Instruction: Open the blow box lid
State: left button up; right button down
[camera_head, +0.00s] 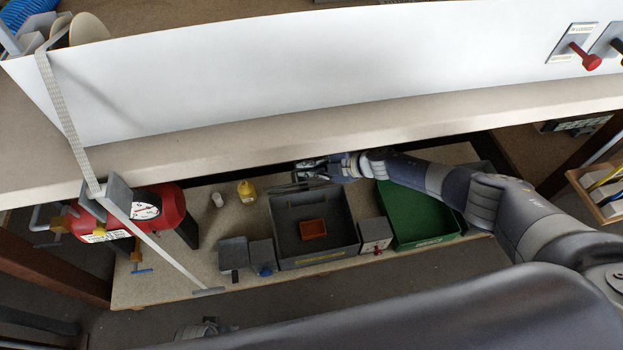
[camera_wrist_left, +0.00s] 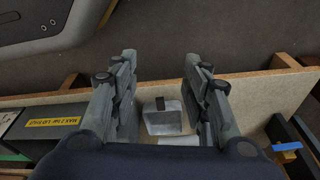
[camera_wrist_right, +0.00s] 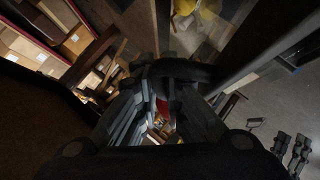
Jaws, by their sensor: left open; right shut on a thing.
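The dark grey box (camera_head: 354,247), which I take for the blow box, stands on the low shelf with its top uncovered and an orange-red block (camera_head: 313,229) inside. My right gripper (camera_head: 303,172) is at the box's back edge, under the overhanging bench. It is shut on a dark edge there, which looks like the raised lid (camera_head: 298,187), though the contact is partly hidden. The right wrist view shows the fingers around a dark piece. My left gripper (camera_wrist_left: 160,60) is open and empty, with a small grey box (camera_wrist_left: 163,121) beyond its fingers.
A green bin (camera_head: 419,217) and a small switch box (camera_head: 375,233) stand to the right. Small grey boxes, a yellow bottle (camera_head: 246,191) and a red tank with a gauge (camera_head: 165,208) are to the left. The bench (camera_head: 240,145) overhangs the shelf's back.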

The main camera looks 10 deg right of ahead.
pick_arm(q)
notch_tip(320, 180, up, 20)
jog(key=w+t+b, duration=0.1)
jog(key=b, duration=0.5)
jog(key=shift+w+a, duration=0.15)
jog(key=shift+w, duration=0.15)
pick_arm(e)
jog(key=w+r, duration=0.2)
jog(key=w, duration=0.6)
jog(key=shift+a, duration=0.2)
pick_arm(q)
jog(key=shift+r, duration=0.1)
pick_arm(e)
jog(key=c, duration=2)
grip_release()
pick_arm(q)
jog(key=shift+w, duration=0.1)
pick_arm(e)
jog(key=shift+o, duration=0.2)
jog(key=shift+s+f, duration=0.15)
jog(key=shift+f, duration=0.05)
